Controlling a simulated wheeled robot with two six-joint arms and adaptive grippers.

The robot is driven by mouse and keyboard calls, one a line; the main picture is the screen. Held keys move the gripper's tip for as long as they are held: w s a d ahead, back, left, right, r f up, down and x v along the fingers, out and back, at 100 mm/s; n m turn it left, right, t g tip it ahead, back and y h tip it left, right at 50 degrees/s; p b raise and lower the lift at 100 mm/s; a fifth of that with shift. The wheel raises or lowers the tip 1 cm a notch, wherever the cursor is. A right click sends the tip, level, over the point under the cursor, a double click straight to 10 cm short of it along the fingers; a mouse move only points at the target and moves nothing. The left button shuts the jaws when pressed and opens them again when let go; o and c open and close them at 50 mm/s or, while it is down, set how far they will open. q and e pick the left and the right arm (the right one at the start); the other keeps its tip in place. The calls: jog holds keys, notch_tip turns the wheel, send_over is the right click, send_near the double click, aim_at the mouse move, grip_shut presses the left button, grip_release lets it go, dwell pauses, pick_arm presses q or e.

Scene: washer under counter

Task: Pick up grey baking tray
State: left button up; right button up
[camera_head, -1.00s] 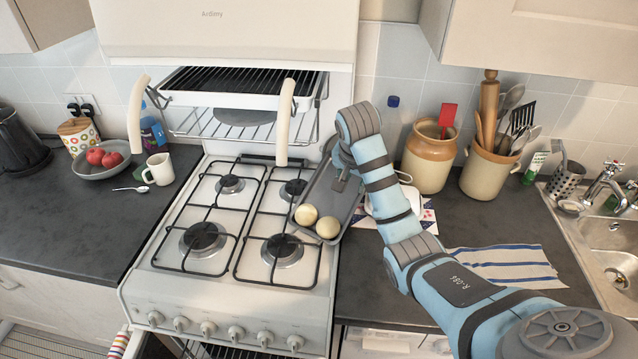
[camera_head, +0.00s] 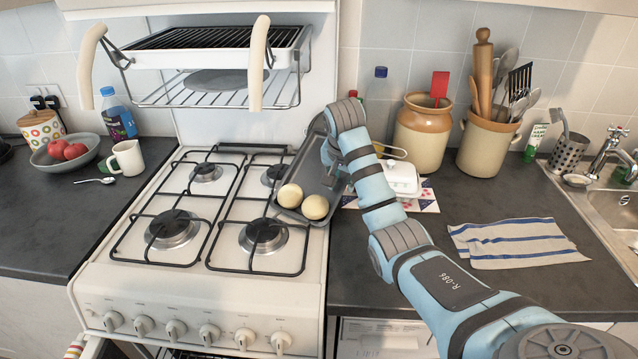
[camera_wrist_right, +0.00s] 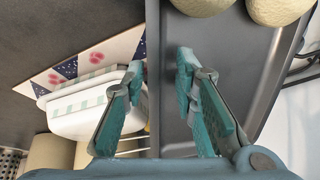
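The grey baking tray (camera_head: 311,174) lies at the right edge of the white cooker's hob, with two pale round dough balls at its near end. The tray also fills the upper right of the right wrist view (camera_wrist_right: 225,75). My right gripper (camera_head: 329,163) is at the tray's right-hand long side. In the right wrist view my right gripper's (camera_wrist_right: 160,75) fingers are apart, one over the inside of the tray and one outside, with the tray's rim between them. My arm hides part of the tray's far end. My left gripper is not in view.
A white butter dish (camera_head: 402,179) on a patterned mat stands close right of the tray. A brown-topped crock (camera_head: 422,135) and a utensil pot (camera_head: 487,147) stand behind it. The grill (camera_head: 215,55) with two pale handles overhangs the hob. A striped towel (camera_head: 515,243) lies right.

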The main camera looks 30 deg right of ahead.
jog(key=shift+s+d+f, duration=0.1)
jog(key=shift+s+f, duration=0.05)
grip_shut()
